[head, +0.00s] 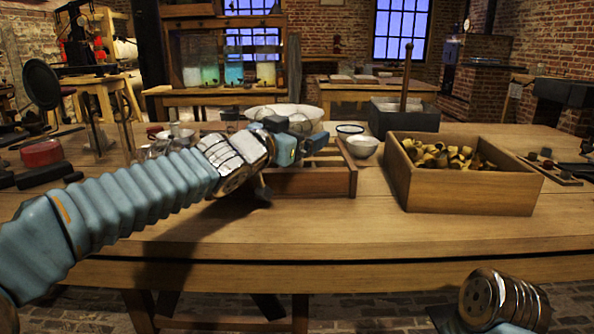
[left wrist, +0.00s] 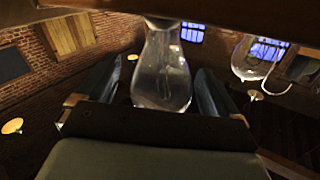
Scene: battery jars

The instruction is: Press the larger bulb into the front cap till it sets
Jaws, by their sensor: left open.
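In the left wrist view, a clear glass bulb (left wrist: 163,78) hangs neck up below a dark wooden edge. It stands between the two fingers of my left gripper (left wrist: 158,90), which are open with a gap on each side of it. A second clear bulb (left wrist: 252,62) hangs to the right, outside the fingers. I cannot tell which bulb is larger. In the head view, my left gripper (head: 296,146) is at the wooden rack (head: 310,182) on the table; its fingers and the bulbs are not clear there. I cannot make out the front cap.
A wooden box (head: 470,195) of brass-coloured pieces stands right of the rack. A red tin (head: 42,153) is at the left. The table's front strip is clear.

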